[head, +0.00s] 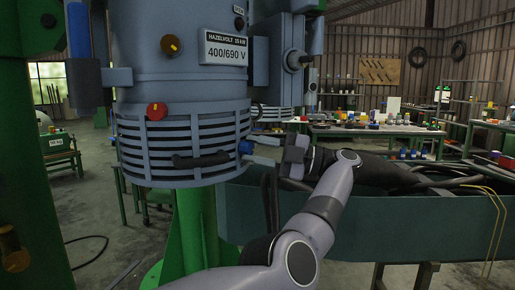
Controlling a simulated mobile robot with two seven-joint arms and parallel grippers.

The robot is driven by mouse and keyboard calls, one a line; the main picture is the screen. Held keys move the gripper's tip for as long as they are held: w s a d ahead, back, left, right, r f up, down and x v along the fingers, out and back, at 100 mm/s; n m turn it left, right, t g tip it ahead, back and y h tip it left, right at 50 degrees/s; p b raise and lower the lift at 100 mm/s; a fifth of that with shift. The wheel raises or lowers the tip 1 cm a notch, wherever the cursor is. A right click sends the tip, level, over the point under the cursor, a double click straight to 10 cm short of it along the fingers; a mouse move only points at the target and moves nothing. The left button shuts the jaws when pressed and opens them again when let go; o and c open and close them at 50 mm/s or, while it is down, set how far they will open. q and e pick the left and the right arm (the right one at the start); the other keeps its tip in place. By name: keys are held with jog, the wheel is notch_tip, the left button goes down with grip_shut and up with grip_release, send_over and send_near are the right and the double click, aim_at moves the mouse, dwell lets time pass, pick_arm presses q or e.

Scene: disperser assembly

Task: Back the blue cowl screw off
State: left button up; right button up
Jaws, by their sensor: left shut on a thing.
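The blue cowl screw (245,147) sits at the right side of the slatted cowl (180,135), low on the grey motor housing (165,85). My left gripper (257,148) reaches it from the right, with its pale fingers shut on the screw. The screw's head shows as a small blue patch at the fingertips; the rest is hidden. I cannot tell how far the screw stands out of the cowl. My right gripper is not in view.
A black handle (201,160) crosses the cowl's front just left of the screw. A red knob (157,111) sticks out above it. A green-grey trough (400,222) with black hoses stands to the right, behind my arm. Cluttered workbenches are farther back.

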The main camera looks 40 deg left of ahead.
pick_arm(q)
jog(key=shift+r+n+h+p, duration=0.4)
jog(key=shift+n+p, duration=0.25)
jog(key=shift+n, duration=0.25)
jog(key=shift+n+p, duration=0.5)
jog(key=shift+n, duration=0.1)
jog(key=shift+n+t+h+p, duration=0.3)
jog(key=shift+n+p, duration=0.15)
jog(key=shift+n, duration=0.05)
jog(key=shift+n+p, duration=0.35)
jog(key=shift+n, duration=0.35)
jog(key=shift+n+t+h, duration=0.5)
jog(key=shift+n+h, duration=0.1)
jog(key=shift+n, duration=0.6)
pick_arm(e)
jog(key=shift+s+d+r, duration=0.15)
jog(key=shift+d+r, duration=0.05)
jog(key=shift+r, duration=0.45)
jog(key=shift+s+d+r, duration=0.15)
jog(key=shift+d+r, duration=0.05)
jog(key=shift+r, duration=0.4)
pick_arm(q)
jog(key=o, duration=1)
jog(key=shift+o, duration=0.2)
jog(key=shift+f, duration=0.1)
